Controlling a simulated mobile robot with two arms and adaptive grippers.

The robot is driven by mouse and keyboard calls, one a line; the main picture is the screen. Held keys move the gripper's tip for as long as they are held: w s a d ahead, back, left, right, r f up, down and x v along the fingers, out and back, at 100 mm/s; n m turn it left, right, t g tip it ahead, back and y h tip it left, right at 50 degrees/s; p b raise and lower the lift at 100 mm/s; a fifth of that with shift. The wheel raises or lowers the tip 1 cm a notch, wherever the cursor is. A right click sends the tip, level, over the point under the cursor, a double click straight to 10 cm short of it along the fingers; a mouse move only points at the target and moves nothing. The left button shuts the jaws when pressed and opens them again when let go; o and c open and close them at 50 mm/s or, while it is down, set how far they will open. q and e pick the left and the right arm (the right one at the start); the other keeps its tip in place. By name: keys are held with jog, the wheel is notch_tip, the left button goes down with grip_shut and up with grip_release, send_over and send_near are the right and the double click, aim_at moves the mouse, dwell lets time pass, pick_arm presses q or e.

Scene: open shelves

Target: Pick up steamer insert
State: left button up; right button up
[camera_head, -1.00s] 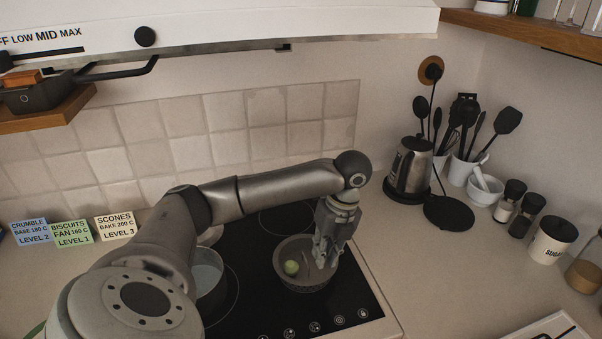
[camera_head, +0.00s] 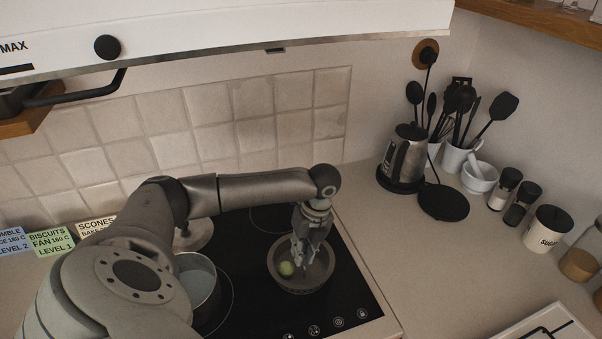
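The steamer insert (camera_head: 292,289) appears to be the round grey-brown bowl-like basket on the black hob, right of a pot. A small round green item (camera_head: 286,268) lies inside it. My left gripper (camera_head: 303,264) points down over the insert, with its fingertips at or just inside the opening. Whether the fingers touch the wall, and how far apart they are, is unclear at this size. The gripper covers part of the insert's right and back side. My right gripper is out of view.
A metal pot (camera_head: 201,284) stands left of the insert, partly behind my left arm. A kettle (camera_head: 403,158), utensils and jars stand on the counter at right. The range hood (camera_head: 230,35) hangs above. The counter right of the hob is mostly clear.

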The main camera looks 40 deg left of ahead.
pick_arm(q)
jog(key=shift+s+f, duration=0.2)
jog(key=shift+f, duration=0.4)
jog(key=shift+s+f, duration=0.15)
jog(key=shift+f, duration=0.45)
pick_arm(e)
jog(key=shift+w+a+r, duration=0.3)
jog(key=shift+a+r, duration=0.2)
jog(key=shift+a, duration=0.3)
pick_arm(q)
jog(key=shift+f, duration=0.1)
grip_shut()
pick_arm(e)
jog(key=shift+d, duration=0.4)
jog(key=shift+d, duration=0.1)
